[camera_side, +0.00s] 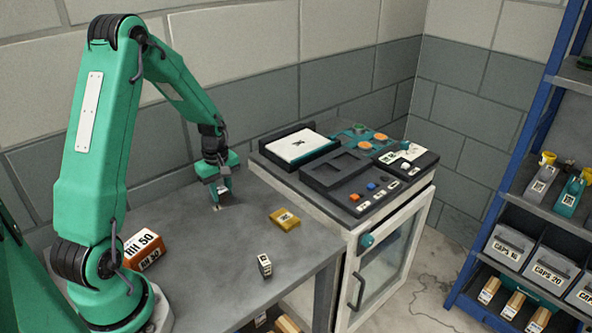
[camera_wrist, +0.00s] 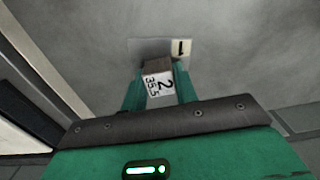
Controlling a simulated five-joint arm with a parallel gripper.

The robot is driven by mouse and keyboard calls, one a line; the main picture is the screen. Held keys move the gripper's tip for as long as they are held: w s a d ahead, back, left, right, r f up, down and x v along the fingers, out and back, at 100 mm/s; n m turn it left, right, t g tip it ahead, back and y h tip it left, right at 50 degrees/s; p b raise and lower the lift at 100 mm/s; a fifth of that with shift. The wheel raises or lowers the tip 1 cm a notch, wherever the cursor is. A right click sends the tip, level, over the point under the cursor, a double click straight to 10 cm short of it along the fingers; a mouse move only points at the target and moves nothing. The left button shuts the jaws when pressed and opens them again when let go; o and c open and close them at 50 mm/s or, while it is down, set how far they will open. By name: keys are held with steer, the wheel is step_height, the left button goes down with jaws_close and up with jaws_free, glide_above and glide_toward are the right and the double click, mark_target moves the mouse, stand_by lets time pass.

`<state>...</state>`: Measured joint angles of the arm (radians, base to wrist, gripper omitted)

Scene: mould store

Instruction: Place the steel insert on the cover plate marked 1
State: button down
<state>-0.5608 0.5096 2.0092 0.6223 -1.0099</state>
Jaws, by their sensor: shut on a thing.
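My gripper (camera_side: 220,195) is low over the grey bench, pointing down. In the wrist view its two green fingers (camera_wrist: 159,85) are shut on a small grey-brown block, which I take for the steel insert (camera_wrist: 157,66); its white label reads 2 and 35.5. A thin grey plate with a pale tag marked 1, the cover plate (camera_wrist: 141,47), lies on the bench just beyond the block and partly behind it. I cannot tell whether block and plate touch. In the side view the fingers largely hide both.
A yellow block (camera_side: 285,219) lies right of my gripper. A small labelled block (camera_side: 265,265) stands nearer the front edge. An orange-and-white box (camera_side: 143,248) is by my base. A dark control panel on a white cabinet (camera_side: 384,265) adjoins the bench at right. Bench between is clear.

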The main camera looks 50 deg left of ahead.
mark_target(222, 190)
steer(key=shift+f, duration=0.15)
steer(key=c, duration=1.1)
jaws_free()
step_height(222, 190, up, 12)
steer(key=shift+r, duration=0.2)
steer(key=shift+d, duration=0.1)
